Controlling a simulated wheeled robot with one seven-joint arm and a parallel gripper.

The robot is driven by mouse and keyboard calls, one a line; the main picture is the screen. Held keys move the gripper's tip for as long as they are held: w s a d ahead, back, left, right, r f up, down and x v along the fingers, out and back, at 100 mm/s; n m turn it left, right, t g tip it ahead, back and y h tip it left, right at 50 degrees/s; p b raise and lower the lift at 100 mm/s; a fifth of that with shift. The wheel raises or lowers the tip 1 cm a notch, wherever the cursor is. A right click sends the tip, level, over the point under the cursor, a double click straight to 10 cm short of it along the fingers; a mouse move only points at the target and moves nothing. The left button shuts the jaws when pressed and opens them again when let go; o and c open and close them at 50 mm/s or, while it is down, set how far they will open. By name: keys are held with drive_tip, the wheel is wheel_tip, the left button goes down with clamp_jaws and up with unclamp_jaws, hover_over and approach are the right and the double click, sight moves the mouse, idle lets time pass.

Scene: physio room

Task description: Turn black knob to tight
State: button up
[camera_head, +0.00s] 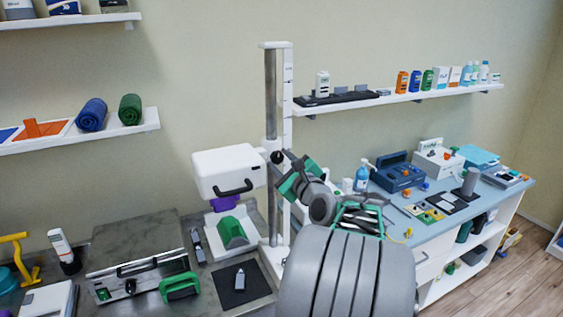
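A black knob (277,157) sits on the side of the white clamp unit (228,170), beside the upright column (270,100). The unit has a black handle on its front and a purple piece under it. My gripper (287,172) is just right of the knob, its green-marked fingers pointing left towards the column. The fingers look spread apart, with nothing seen between them. The knob shows clear at the left of the upper fingertip; I cannot tell whether they touch. Any marking for tight is too small to read.
A green wedge block (233,232) stands under the unit. A dark pad (241,284) with a small grey item lies in front. A blue-topped bench (450,215) with devices is at right. Wall shelves (400,100) hold bottles and boxes. My grey arm fills the lower middle.

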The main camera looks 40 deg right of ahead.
drive_tip(key=o, duration=0.4)
drive_tip(key=b+v, duration=0.2)
drive_tip(key=v, duration=0.5)
drive_tip(key=shift+s+b, duration=0.35)
drive_tip(key=shift+s, duration=0.05)
drive_tip(key=shift+a, duration=0.1)
